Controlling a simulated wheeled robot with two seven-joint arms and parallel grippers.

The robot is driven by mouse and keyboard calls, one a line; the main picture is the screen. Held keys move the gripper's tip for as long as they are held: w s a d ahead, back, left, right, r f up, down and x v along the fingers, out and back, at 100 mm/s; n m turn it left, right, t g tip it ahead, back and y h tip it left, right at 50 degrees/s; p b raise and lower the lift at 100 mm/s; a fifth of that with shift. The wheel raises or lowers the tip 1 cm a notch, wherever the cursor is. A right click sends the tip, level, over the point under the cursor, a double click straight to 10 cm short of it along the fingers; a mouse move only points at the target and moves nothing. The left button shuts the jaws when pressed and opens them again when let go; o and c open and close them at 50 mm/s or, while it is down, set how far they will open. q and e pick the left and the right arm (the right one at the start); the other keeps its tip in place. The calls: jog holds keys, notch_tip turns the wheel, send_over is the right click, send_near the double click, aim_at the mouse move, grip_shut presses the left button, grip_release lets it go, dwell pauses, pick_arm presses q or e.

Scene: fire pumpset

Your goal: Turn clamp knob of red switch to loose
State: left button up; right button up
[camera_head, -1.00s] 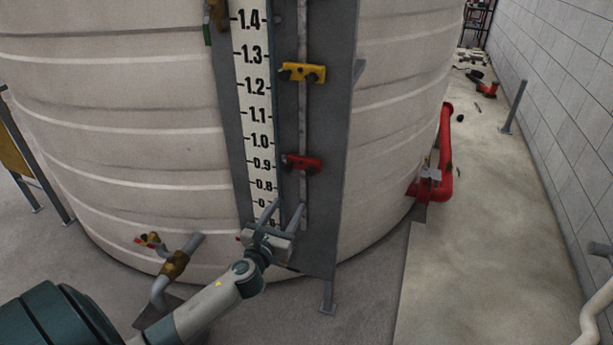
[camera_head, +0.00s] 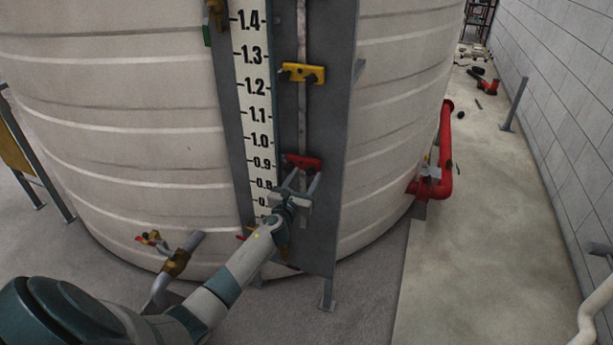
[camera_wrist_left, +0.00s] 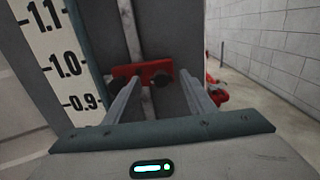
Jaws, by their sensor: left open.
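Whether a finger touches the switch cannot be told. My right gripper is not in view.
A yellow switch (camera_head: 302,73) sits higher on the same rail. A grey side plate (camera_head: 338,150) stands right of the rail. A pipe with a valve (camera_head: 176,264) is low on the left, and a red pipe (camera_head: 445,160) is on the right.

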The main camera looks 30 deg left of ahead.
pick_arm(q)
jog(key=shift+w+a, duration=0.15)
jog(key=shift+w, duration=0.4)
jog(key=shift+c, duration=0.3)
jog(key=c, duration=1)
